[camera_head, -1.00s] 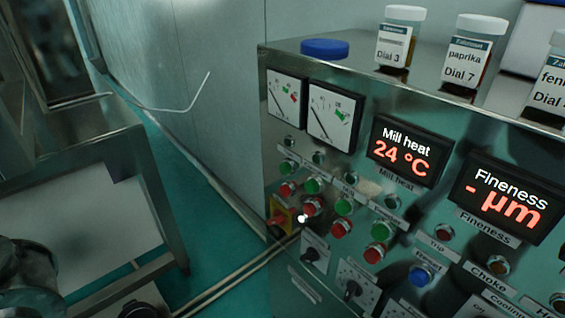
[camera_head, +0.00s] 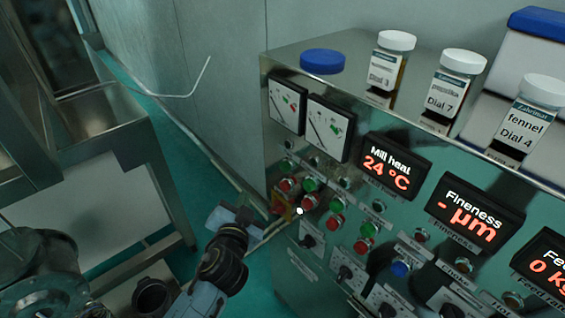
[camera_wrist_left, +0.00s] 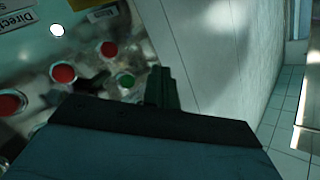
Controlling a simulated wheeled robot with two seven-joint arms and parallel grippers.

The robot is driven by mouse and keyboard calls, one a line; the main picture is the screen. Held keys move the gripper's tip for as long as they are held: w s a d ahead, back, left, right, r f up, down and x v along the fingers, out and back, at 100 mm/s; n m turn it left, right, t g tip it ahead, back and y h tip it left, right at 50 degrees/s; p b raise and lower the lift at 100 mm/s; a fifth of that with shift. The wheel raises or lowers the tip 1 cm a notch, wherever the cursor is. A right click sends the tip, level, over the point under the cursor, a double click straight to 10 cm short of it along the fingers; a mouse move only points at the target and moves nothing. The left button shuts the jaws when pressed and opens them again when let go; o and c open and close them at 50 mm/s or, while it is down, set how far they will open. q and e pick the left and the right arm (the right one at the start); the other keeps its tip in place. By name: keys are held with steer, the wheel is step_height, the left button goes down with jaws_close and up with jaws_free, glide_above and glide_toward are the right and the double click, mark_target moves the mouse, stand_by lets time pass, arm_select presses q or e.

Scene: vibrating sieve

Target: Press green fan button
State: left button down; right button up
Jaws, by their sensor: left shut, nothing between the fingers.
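The control panel carries several green buttons, among them one at the upper left (camera_head: 288,166), one right of it (camera_head: 310,184), one further right (camera_head: 337,203) and one lower right (camera_head: 369,229). Their small labels are too blurred to tell which is the fan's. Red buttons sit below them. Contact cannot be told. My right gripper is out of view.
A yellow-based red switch (camera_head: 281,207) and rotary knobs (camera_head: 307,241) sit near the buttons. Labelled jars (camera_head: 389,68) and a blue lid (camera_head: 322,61) stand on the cabinet top. A metal frame table (camera_head: 100,135) stands at left, with floor between.

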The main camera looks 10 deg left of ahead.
mark_target(285, 167)
arm_select(q)
steer(key=shift+r, duration=0.9)
steer(key=shift+w, duration=0.15)
steer(key=w+d+b, duration=0.2)
steer(key=w+d, duration=0.3)
steer(key=w, duration=0.1)
steer(key=shift+w+d+b, duration=0.25)
steer(key=shift+w+b, duration=0.1)
steer(key=shift+w, duration=0.05)
stand_by(1.4)
steer(key=shift+w+d, duration=0.25)
steer(key=shift+w, duration=0.1)
